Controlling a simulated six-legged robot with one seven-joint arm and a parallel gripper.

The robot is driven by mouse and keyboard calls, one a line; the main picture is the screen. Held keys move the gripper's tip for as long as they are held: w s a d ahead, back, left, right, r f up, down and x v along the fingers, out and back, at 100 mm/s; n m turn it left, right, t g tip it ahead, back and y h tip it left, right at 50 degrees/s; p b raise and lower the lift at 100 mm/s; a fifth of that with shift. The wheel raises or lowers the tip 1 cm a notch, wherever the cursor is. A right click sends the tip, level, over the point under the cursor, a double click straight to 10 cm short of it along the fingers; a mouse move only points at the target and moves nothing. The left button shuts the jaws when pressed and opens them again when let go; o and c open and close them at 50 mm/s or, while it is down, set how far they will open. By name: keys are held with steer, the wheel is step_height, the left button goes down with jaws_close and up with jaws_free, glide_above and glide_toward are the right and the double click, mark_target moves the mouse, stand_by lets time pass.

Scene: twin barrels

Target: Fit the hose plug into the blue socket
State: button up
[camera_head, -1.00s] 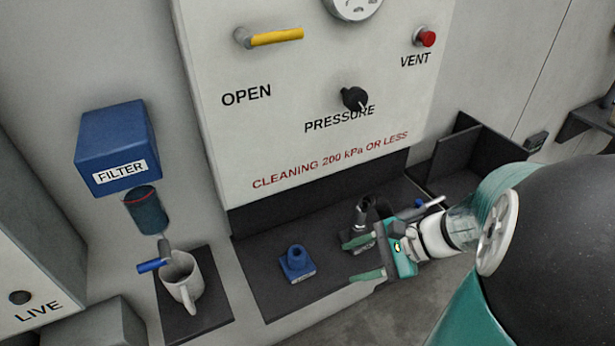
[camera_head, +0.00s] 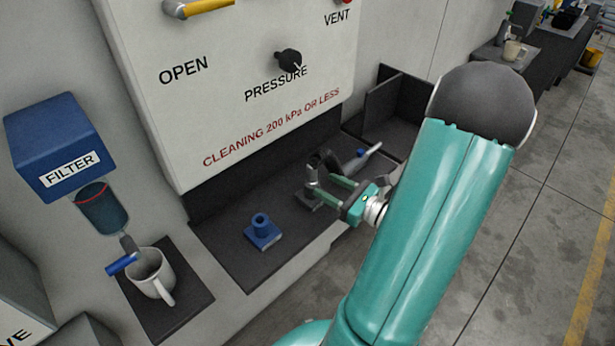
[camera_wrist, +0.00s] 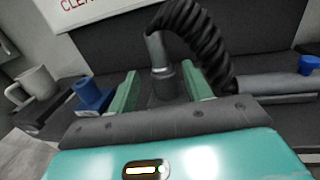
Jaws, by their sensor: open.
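The blue socket (camera_head: 262,230) stands upright on its square base on the dark shelf, and it also shows in the wrist view (camera_wrist: 91,95) left of my gripper. The hose plug (camera_head: 312,178) is a grey metal piece standing upright on the shelf, right of the socket. In the wrist view the plug (camera_wrist: 160,68) has a black corrugated hose (camera_wrist: 200,40) curving from its top to the right. My gripper (camera_head: 325,185) is open, its green fingers reaching toward the plug. In the wrist view the plug shows between and beyond the fingers (camera_wrist: 160,90); contact cannot be told.
A mug (camera_head: 152,275) stands under the blue filter (camera_head: 52,145) at left. A grey tool with a blue button (camera_head: 362,155) lies right of the plug. A dark open bin (camera_head: 395,110) stands behind right. The panel (camera_head: 230,90) rises behind the shelf.

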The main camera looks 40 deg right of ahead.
mark_target(312, 180)
steer(key=shift+w, duration=1.1)
steer(key=w, duration=0.2)
steer(key=w+a, duration=0.1)
steer(key=w, duration=0.2)
steer(key=shift+w+a+r, duration=0.15)
steer(key=shift+w, duration=0.15)
jaws_close()
